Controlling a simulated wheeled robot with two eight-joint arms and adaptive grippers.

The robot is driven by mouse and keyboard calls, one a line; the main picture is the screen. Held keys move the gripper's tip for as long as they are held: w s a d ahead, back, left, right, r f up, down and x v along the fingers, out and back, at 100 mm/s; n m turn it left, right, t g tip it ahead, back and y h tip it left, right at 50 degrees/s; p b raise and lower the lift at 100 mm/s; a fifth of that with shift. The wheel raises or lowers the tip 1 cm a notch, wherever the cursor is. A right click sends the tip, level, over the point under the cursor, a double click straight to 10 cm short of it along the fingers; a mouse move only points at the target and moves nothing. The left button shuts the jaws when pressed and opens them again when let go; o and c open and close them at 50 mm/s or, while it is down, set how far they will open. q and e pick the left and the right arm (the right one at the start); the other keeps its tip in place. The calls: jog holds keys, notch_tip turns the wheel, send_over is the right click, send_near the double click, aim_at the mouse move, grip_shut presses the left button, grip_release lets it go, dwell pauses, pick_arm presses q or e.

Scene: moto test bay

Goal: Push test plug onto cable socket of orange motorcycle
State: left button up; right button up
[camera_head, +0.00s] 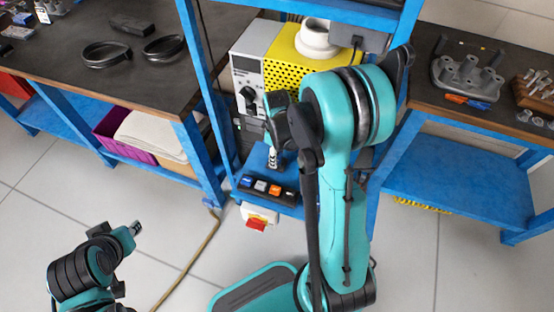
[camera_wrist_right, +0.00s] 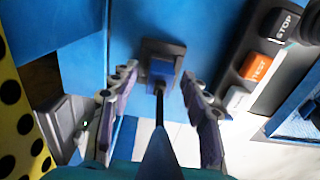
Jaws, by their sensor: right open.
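No orange motorcycle or cable socket shows in either view. My right gripper (camera_head: 272,157) points down over the blue shelf of the test stand in the head view. In the right wrist view my right gripper (camera_wrist_right: 161,72) is open, one finger on each side of a small blue block with a dark grey top, apparently the test plug (camera_wrist_right: 161,69). A thin black cable runs from it towards the camera. I cannot tell whether the fingers touch it. In the head view the plug is hidden by the gripper. My left gripper (camera_head: 134,228) is low at the left, its jaws unclear.
A button box (camera_head: 268,190) lies at the shelf's front edge, close to the right gripper. A grey tester (camera_head: 247,75) and a yellow perforated unit (camera_head: 285,55) stand behind. Dark-topped benches flank the blue frame (camera_head: 204,100). The tiled floor (camera_head: 60,190) has free room.

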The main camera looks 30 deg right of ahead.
aim_at(278, 154)
jog(key=shift+c, duration=0.4)
grip_shut()
jog(key=shift+r, duration=0.5)
notch_tip(278, 154, up, 4)
jog(key=shift+s+d+f+p, duration=0.1)
jog(key=shift+s+d+p, duration=0.05)
jog(key=shift+p, duration=1.1)
jog(key=s+d+r+p, duration=0.3)
jog(key=s+d+r, duration=0.3)
jog(key=s+d, duration=0.1)
jog(key=shift+s+r, duration=0.15)
jog(key=shift+s, duration=0.75)
